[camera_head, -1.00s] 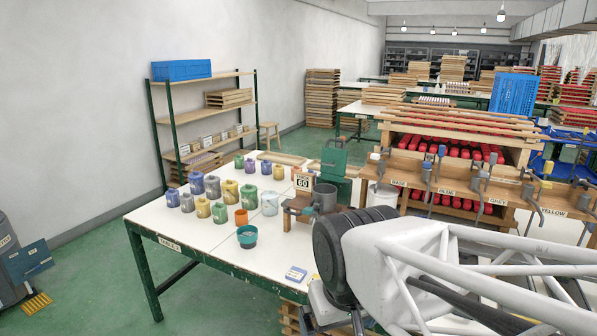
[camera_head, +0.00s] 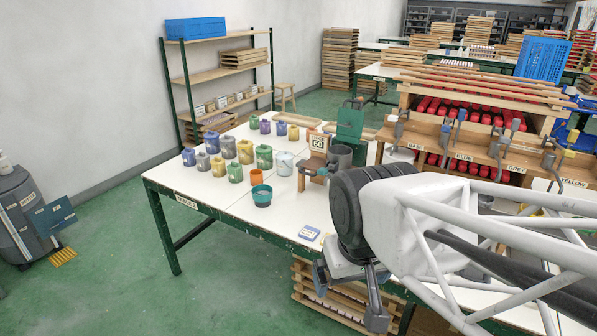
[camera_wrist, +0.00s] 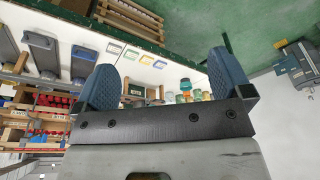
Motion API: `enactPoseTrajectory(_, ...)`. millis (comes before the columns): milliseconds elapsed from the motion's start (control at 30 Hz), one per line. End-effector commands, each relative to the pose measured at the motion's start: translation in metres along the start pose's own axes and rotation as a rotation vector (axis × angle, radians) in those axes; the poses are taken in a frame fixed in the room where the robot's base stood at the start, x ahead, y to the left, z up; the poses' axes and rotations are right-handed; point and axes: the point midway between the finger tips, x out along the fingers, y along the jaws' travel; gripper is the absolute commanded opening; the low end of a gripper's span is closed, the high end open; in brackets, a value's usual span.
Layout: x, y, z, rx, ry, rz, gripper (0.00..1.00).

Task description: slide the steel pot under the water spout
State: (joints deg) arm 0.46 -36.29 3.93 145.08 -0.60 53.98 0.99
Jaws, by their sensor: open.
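The grey steel pot (camera_head: 341,156) stands on the white table beside a wooden stand marked 60, partly hidden by it. A row of hooked metal spouts (camera_head: 448,140) lines the wooden rack behind, above labels BASE, BLUE, GREY and YELLOW. I cannot tell which spout, if any, is for water. My gripper (camera_head: 347,296) hangs low by the table's front edge, well short of the pot, with its fingers apart and nothing between them. Both fingers also show in the wrist view (camera_wrist: 163,82). My arm hides part of the table and rack.
A small blue-and-white card (camera_head: 309,233) lies near the front edge. Wooden pallets (camera_head: 322,297) sit below the table.

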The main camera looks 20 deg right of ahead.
Motion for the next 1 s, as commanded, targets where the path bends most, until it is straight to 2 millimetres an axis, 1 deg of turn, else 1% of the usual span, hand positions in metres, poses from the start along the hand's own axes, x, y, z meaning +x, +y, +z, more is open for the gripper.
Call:
enactPoseTrajectory(300, 0.0, 0.0, 0.0, 0.0, 0.0, 0.0, 0.97)
enactPoseTrajectory(333, 0.0, 0.0, 0.0, 0.0, 0.0, 0.0, 0.95)
enactPoseTrajectory(467, 0.0, 0.0, -0.003, 0.004, 0.004, -0.001, 0.75)
enactPoseTrajectory(500, 0.001, 0.0, -0.005, 0.008, 0.008, -0.002, 0.69)
enactPoseTrajectory(567, 0.002, -0.001, -0.011, 0.018, 0.017, -0.004, 0.6)
enactPoseTrajectory(600, 0.002, -0.001, -0.017, 0.028, 0.027, -0.006, 0.54)
enactPoseTrajectory(667, 0.005, -0.002, -0.027, 0.047, 0.044, -0.01, 0.45)
enactPoseTrajectory(700, 0.006, -0.002, -0.037, 0.064, 0.06, -0.014, 0.39)
enactPoseTrajectory(767, 0.009, -0.003, -0.054, 0.094, 0.088, -0.022, 0.38)
enactPoseTrajectory(867, 0.016, -0.004, -0.088, 0.157, 0.146, -0.038, 0.38)
enactPoseTrajectory(900, 0.019, -0.005, -0.103, 0.185, 0.172, -0.046, 0.38)
enactPoseTrajectory(967, 0.024, -0.005, -0.128, 0.231, 0.214, -0.059, 0.38)
enactPoseTrajectory(1000, 0.029, -0.006, -0.143, 0.262, 0.239, -0.069, 0.38)
